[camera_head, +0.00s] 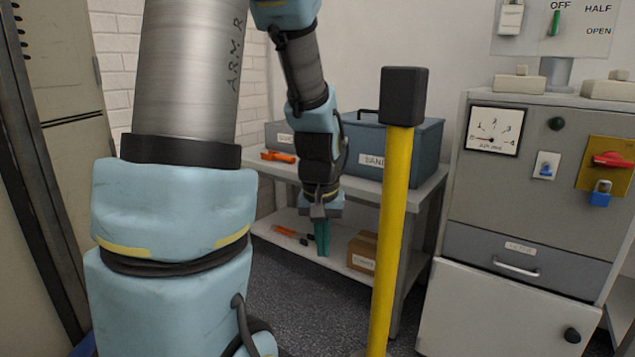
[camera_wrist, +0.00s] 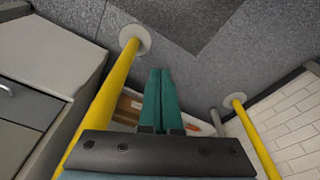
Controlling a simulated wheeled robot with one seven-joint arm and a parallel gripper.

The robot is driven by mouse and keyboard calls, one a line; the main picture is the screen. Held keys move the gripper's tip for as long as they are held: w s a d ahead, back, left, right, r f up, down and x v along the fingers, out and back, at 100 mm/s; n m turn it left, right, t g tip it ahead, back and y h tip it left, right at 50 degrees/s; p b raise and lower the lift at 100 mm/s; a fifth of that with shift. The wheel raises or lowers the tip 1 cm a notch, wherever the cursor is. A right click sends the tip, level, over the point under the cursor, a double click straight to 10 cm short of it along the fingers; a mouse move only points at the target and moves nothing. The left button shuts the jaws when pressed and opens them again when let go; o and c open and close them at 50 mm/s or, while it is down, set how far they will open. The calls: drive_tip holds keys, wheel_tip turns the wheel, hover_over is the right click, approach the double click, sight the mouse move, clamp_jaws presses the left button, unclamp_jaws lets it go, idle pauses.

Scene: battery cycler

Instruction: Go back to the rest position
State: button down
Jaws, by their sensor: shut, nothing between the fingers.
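My gripper (camera_head: 321,238) has teal fingers and hangs pointing down in front of the grey shelf table (camera_head: 429,190). In the wrist view my gripper (camera_wrist: 160,73) shows its two fingers pressed together with nothing between them. The fingers are apart from the boxes and tools on the shelf. My arm reaches down from the upper middle of the head view. No marker of a rest position shows.
A yellow post (camera_head: 392,240) with a black cap stands right of my gripper; two yellow posts flank it in the wrist view. A grey cabinet (camera_head: 532,190) with gauge and switches stands at right. A blue-grey bin (camera_head: 425,150) and cardboard box (camera_head: 362,250) occupy the table.

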drive_tip(key=s+a+n, duration=0.1)
drive_tip(key=s+a, duration=0.5)
drive_tip(key=a, duration=0.2)
wheel_tip(320, 180, up, 28)
drive_tip(key=p, duration=2.8)
drive_tip(key=shift+r, duration=0.15)
